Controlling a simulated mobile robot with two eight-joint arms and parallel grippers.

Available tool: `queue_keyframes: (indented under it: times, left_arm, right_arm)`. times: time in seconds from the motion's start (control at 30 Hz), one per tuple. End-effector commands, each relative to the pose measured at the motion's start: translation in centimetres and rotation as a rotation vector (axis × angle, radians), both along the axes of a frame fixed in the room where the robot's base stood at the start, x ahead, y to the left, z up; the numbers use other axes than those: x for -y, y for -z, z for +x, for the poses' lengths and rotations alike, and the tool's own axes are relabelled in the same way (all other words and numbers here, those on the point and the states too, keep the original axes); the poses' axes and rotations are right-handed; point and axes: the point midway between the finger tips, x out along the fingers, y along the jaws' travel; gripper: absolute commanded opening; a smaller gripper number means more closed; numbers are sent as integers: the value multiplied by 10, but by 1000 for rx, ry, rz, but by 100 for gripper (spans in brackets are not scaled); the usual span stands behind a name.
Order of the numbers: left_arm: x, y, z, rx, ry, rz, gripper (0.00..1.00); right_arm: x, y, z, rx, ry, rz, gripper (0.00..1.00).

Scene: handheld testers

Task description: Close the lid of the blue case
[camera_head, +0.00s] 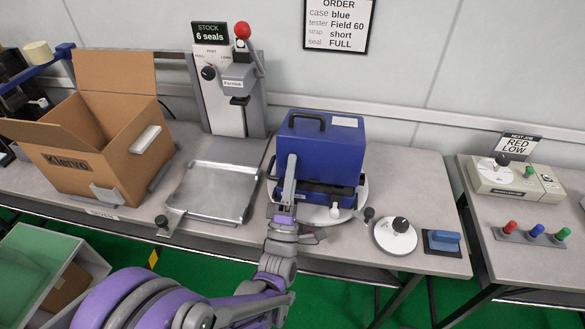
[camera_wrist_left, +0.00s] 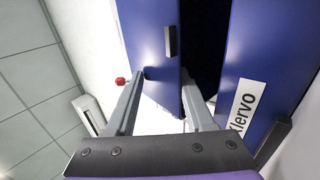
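The blue case (camera_head: 330,145) stands on a round white turntable on the bench, with a black handle on top. Its upper blue part and a lower dark-edged part show, and the lid looks open. In the left wrist view a blue panel (camera_wrist_left: 160,40), likely the lid, is separated by a dark gap from a blue panel labelled Klervo (camera_wrist_left: 265,60). My left gripper (camera_head: 291,160) is upright at the case's left front. In its wrist view its fingers (camera_wrist_left: 162,80) are apart, at either side of the panel's lower end; contact cannot be told. My right gripper is not in view.
An open cardboard box (camera_head: 95,150) and a metal tray (camera_head: 212,190) are on the left. A seal press (camera_head: 228,90) stands behind the tray. A second bench is at right.

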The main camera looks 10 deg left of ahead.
Motion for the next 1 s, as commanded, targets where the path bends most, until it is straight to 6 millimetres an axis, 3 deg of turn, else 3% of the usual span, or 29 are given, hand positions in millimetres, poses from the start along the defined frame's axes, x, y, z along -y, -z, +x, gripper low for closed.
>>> queue_keyframes:
  times: [0.03, 0.13, 0.33, 0.47, 0.63, 1.0]
  left_arm:
    - [0, 3, 2, -11, 0, 0, 50]
    - [0, 2, 2, -10, 0, 0, 35]
    - [0, 5, -1, -8, 1, 1, 35]
    - [0, 15, -14, -8, 1, 1, 35]
    - [-1, 37, -43, -8, 2, -1, 35]
    - [-4, 33, -130, -7, 2, -1, 35]
  right_arm:
    - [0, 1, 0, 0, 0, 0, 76]
    - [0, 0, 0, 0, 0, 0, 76]
    - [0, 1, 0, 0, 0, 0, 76]
    - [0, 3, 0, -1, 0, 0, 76]
    - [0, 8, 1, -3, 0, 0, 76]
    - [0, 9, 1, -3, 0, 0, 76]
